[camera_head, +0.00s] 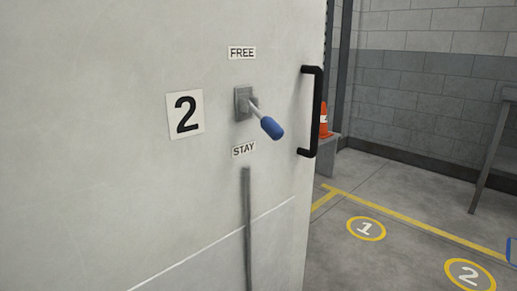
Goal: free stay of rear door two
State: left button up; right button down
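A pale grey door or panel (90,200) fills the left of the head view, with a plate marked "2" (185,114) on it. A lever with a blue grip (272,128) sticks out from a small grey mount (243,103). The lever tilts down and to the right, between the "FREE" label (242,53) above and the "STAY" label (244,149) below. A black pull handle (317,112) is fixed near the panel's right edge. A grey vertical rod or strip (247,230) runs down below the "STAY" label. Neither gripper shows in this view.
An orange cone (324,119) stands on a grey block behind the panel's edge. The floor at right is open, with yellow lines and circles marked "1" (366,229) and "2" (469,274). A grey table (509,95) shows at the right edge.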

aim_at(269, 125)
jog(key=k+j, duration=0.35)
jog(key=k+j+u, duration=0.15)
jog(key=k+j, duration=0.6)
jog(key=j, duration=0.25)
